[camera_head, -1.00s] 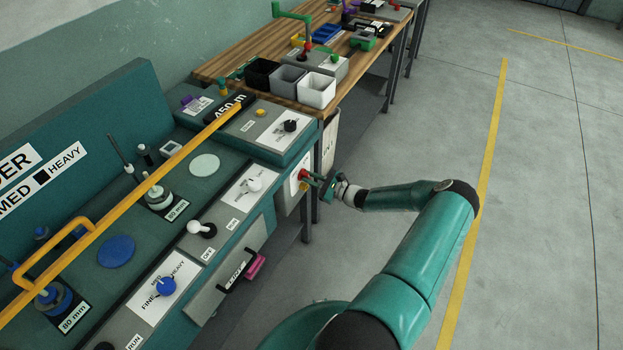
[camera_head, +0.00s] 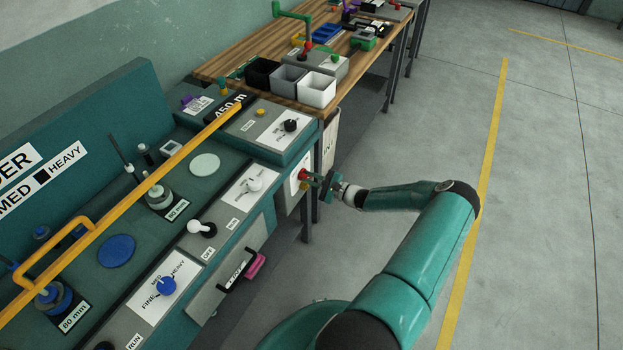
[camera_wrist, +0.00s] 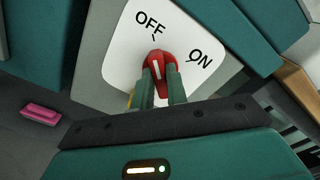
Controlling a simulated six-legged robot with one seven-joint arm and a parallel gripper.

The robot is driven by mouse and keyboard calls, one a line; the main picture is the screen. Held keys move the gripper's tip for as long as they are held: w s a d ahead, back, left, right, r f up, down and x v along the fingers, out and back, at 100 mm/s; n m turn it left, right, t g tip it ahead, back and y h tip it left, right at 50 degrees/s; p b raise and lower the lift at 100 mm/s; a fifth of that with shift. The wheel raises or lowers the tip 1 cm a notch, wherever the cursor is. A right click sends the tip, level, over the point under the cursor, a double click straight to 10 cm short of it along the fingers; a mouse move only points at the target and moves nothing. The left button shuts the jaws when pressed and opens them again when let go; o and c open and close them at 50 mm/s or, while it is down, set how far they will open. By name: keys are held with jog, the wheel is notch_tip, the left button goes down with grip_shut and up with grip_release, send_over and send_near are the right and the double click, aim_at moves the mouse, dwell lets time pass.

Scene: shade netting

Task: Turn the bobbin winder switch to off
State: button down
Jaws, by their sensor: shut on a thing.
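The switch is a red knob (camera_wrist: 158,68) with a white pointer line, on a white plate (camera_wrist: 120,50) marked OFF and ON. In the wrist view the pointer line is aimed up and slightly left, about at the OFF tick.
A yellow part (camera_wrist: 130,98) is just beside the fingers, partly hidden. The wooden bench (camera_head: 230,65) with several bins stands behind. The floor to the right is clear.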

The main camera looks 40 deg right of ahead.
jog(key=c, duration=1.4)
grip_release()
jog(key=v, duration=1.4)
jog(key=shift+w+a, duration=0.1)
